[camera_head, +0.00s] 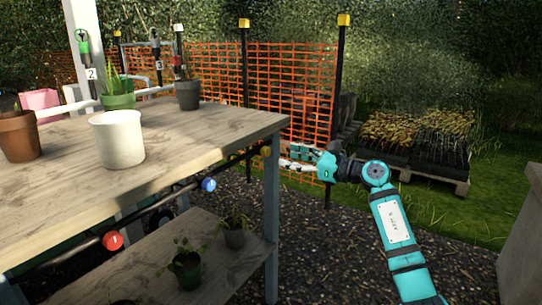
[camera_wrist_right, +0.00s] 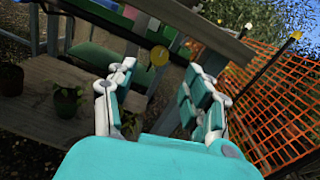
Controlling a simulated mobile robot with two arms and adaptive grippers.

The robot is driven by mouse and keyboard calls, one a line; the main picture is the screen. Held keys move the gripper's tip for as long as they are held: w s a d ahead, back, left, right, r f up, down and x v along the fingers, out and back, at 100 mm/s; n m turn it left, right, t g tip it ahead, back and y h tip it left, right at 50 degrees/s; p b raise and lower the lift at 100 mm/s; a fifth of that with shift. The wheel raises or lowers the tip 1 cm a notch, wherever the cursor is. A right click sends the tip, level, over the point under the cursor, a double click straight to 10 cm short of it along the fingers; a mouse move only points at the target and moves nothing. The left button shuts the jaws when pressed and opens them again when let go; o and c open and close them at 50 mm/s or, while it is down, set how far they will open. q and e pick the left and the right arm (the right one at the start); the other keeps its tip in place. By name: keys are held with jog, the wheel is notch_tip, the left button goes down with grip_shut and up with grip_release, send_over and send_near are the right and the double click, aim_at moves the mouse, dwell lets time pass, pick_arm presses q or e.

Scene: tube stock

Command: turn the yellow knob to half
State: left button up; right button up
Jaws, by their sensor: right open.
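The yellow knob (camera_head: 266,151) is a small round knob on the dark pipe under the table's front edge, near the right table leg. In the right wrist view the yellow knob (camera_wrist_right: 159,55) is a yellow disc ahead, seen between my fingertips. My right gripper (camera_head: 289,158) is to the right of the knob and points left toward it. In the wrist view my right gripper (camera_wrist_right: 162,68) has its fingers apart with nothing between them. A gap to the knob seems to remain, but its depth is hard to tell. My left gripper is not in view.
The same pipe carries a blue knob (camera_head: 208,184) and a red knob (camera_head: 112,240). The wooden table (camera_head: 190,135) holds several pots, including a white pot (camera_head: 118,138). Potted plants stand on the lower shelf (camera_head: 215,265). An orange mesh fence (camera_head: 290,85) stands behind.

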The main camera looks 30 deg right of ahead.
aim_at(269, 152)
jog(key=x, duration=0.7)
jog(key=shift+b, duration=0.4)
jog(key=shift+s, duration=0.1)
grip_shut()
